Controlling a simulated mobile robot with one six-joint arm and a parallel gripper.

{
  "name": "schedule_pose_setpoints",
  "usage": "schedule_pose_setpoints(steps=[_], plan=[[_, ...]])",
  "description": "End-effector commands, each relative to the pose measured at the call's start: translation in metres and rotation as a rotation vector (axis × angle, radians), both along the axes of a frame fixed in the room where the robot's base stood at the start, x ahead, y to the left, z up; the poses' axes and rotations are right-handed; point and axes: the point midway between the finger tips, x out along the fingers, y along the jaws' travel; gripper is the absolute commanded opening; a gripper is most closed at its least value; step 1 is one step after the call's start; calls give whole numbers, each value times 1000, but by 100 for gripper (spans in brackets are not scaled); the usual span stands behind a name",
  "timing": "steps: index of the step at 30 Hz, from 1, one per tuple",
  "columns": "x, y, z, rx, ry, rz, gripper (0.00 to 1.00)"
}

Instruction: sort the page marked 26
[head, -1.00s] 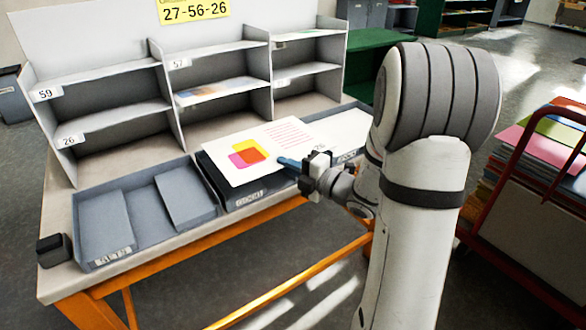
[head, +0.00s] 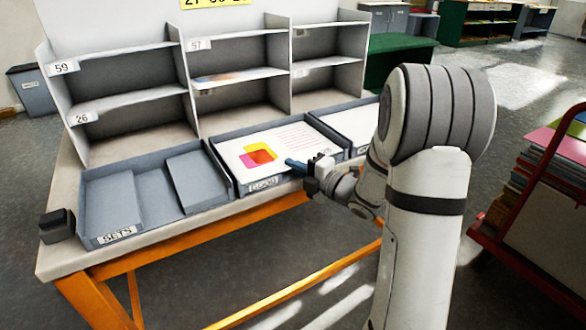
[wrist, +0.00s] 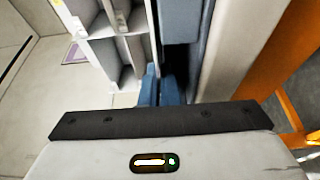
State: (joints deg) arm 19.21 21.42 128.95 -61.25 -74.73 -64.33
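A white page (head: 300,136) with pink, orange and yellow shapes and pink lines lies roughly flat in the GOOD tray (head: 226,166). No number is legible on it. My gripper (head: 292,164) is at the page's near right edge, above the tray's front wall. Its blue fingertips show close together in the wrist view (wrist: 160,88); whether they pinch the page is unclear. The rack's lower left shelf carries a 26 label (head: 82,118) and is empty. The upper left shelf has a 59 label (head: 63,68), the upper middle one a 57 label (head: 197,45).
The SETS tray (head: 150,218) stands left of the GOOD tray, with two grey raised panels. Another tray (head: 349,122), right, holds a white sheet. A coloured sheet (head: 222,79) lies on the middle shelf. A small dark box (head: 56,226) sits at the table's left corner. A red cart (head: 545,190) stands right.

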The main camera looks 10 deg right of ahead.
Motion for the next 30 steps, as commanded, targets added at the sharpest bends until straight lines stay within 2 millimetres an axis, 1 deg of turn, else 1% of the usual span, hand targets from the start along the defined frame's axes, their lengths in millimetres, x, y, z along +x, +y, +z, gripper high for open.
schedule_pose_setpoints(steps=[8, 18, 26, 30], plan=[[0, 0, 0, -1, -1, 1, 0], [0, 1, 0, -1, -1, 1, 27], [-1, 0, -1, -1, 1, 1, 27], [-11, -10, 0, 0, 0, -3, 27]])
